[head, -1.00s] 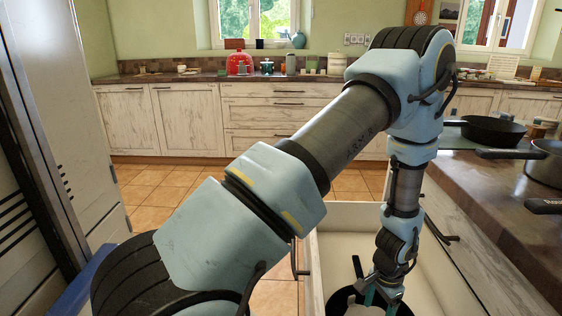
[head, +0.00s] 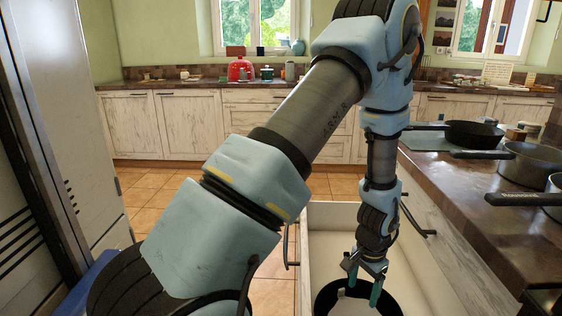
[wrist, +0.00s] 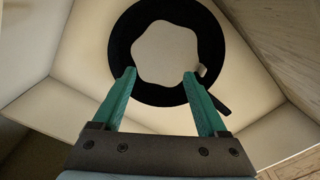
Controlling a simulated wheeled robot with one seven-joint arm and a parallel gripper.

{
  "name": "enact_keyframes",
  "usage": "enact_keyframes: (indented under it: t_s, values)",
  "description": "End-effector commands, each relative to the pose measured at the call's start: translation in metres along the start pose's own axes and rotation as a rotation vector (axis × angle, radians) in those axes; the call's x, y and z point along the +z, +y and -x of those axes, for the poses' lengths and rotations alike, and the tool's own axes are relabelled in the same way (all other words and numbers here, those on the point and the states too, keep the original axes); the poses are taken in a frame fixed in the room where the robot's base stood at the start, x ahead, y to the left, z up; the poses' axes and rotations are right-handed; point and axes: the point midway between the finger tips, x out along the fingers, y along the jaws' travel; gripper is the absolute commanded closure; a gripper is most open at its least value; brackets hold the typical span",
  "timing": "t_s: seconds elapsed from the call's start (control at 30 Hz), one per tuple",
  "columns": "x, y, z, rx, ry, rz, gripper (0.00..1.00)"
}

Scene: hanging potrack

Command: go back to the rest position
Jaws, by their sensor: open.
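My gripper (head: 363,289) hangs pointing down over the open drawer (head: 326,238). Its two teal fingers are apart with nothing between them. In the wrist view my gripper (wrist: 160,75) also shows spread and empty. A round black pan (head: 325,294) lies in the drawer below the fingers. In the wrist view the pan (wrist: 122,45) shows a pale, irregular patch in its middle and a short dark handle at lower right. The fingertips overlap the pan's rim in the picture; they appear to be above it. My arm reaches from the lower left across the view.
On the counter (head: 455,185) at right stand a black frying pan (head: 472,132) and a grey pot (head: 525,165), with handles pointing left. A tall metal cabinet (head: 75,90) is at left. The tiled floor (head: 165,190) is clear. A far counter carries a red appliance (head: 240,70).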

Motion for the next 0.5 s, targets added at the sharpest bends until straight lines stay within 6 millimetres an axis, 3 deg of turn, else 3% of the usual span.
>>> enact_keyframes:
  t_s: [0.27,0.37,0.5]
  values:
    - [0.037,-0.068,0.094,-0.021,0.03,0.238,0.24]
    - [0.069,-0.099,0.142,-0.031,0.045,0.376,0.24]
    - [0.125,-0.13,0.207,-0.045,0.067,0.584,0.24]
